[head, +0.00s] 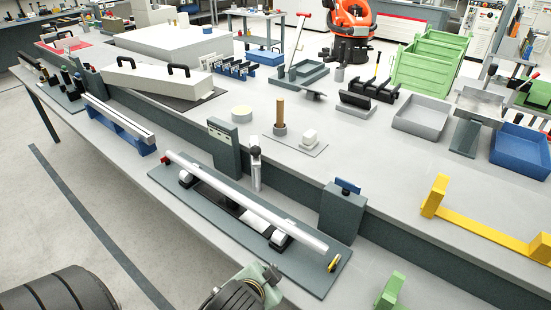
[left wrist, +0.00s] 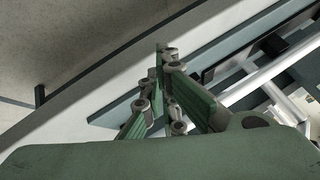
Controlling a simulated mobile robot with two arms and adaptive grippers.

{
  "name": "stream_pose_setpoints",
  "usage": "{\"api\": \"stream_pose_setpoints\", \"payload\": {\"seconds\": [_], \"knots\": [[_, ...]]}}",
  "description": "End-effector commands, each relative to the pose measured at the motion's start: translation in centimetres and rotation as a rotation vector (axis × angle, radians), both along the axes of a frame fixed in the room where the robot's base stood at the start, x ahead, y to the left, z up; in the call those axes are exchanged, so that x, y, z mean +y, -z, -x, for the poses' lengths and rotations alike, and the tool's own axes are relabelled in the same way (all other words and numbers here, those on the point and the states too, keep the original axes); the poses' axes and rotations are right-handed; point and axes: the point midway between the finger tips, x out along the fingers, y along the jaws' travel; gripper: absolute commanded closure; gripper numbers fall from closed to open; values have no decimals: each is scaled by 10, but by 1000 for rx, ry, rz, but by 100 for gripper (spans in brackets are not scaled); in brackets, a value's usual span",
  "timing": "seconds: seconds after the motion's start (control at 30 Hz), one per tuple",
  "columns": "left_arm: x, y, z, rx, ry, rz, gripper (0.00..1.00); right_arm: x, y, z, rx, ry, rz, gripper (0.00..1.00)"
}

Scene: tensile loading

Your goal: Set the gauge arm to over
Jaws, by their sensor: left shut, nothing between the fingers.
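A bright silver bar (head: 245,205) lies across two supports on a dark green base plate (head: 310,277). Behind the bar's middle stands an upright silver piece with a dark head (head: 255,170); it may be the gauge arm, but I cannot tell for certain. My left gripper (head: 272,273) is at the bottom middle of the head view, in front of the plate and apart from the bar. In the left wrist view its fingers (left wrist: 163,52) meet at the tips, shut and empty. My right gripper (head: 390,290) shows only partly at the bottom edge; its fingers are unclear.
A grey-green block with a blue top piece (head: 342,210) stands right of the plate, and a grey upright box (head: 222,135) behind it. A yellow bracket (head: 485,229) lies at right. A blue stand with a rail (head: 120,127) is at left. The front table edge is nearby.

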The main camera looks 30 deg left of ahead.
Motion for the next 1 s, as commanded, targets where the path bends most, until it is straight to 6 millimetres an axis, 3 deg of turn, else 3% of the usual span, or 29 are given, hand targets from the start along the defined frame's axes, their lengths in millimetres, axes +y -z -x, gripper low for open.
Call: {"api": "stream_pose_setpoints", "payload": {"seconds": [0.17, 0.27, 0.4, 0.53, 0.63, 0.77, 1.0], "knots": [[13, -42, -42, -150, 60, -188, 100, 0, 0, 0, 1, 0, 0, 100], [20, -77, -68, -248, 99, -337, 100, 0, 0, 0, 1, 0, 0, 100], [25, -143, -101, -395, 156, -610, 100, 0, 0, 0, 1, 0, 0, 100], [23, -188, -116, -475, 185, -807, 100, 0, 0, 0, 1, 0, 0, 100], [22, -203, -121, -497, 194, -871, 100, 0, 0, 0, 1, 0, 0, 100], [27, -206, -130, -498, 196, -885, 100, 0, -4, 0, 1, 0, 0, 100], [48, -205, -172, -497, 195, -885, 100, 0, -17, 0, 1, 0, 0, 100]]}}
